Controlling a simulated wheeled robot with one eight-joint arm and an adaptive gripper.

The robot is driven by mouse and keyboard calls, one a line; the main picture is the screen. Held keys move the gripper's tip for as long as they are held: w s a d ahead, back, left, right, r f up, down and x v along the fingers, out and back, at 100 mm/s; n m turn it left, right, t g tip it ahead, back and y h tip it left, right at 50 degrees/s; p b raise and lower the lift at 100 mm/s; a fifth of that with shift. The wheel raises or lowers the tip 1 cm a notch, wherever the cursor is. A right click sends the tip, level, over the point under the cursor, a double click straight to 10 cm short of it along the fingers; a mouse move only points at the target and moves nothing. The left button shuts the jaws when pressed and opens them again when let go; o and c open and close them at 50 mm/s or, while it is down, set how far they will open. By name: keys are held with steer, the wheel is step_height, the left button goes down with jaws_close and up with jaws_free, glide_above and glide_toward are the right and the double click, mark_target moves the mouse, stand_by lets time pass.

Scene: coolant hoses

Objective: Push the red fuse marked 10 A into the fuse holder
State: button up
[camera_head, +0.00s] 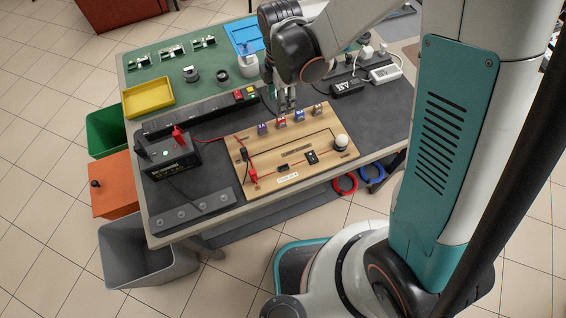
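A wooden circuit board (328,123) lies on the dark mat of the workbench. Several coloured fuses stand in a row along its far edge. The red fuse (281,121) is second from the left, between a purple fuse (263,129) and a blue fuse (299,116); an orange-brown one (317,109) is at the right end. Their markings are too small to read. My gripper (286,104) points down just above or behind the red fuse; contact and finger opening cannot be told. A white label (287,177) sits at the board's front edge. I cannot clearly identify the fuse holder.
On the board are a white bulb (341,141), a black switch-like block (311,157) and a red clip (253,176). A black battery (168,154) stands to the left. A long black rail (190,115) lies behind. Power units (384,74) stand at the back right.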

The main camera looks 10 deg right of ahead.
mark_target(281, 119)
steer(key=shift+f, duration=0.1)
step_height(281, 119, down, 9)
steer(key=b, duration=0.7)
stand_by(1.5)
jaws_close()
steer(key=shift+r, duration=0.25)
steer(key=shift+r+p, duration=1.85)
steer(key=shift+r, duration=1.05)
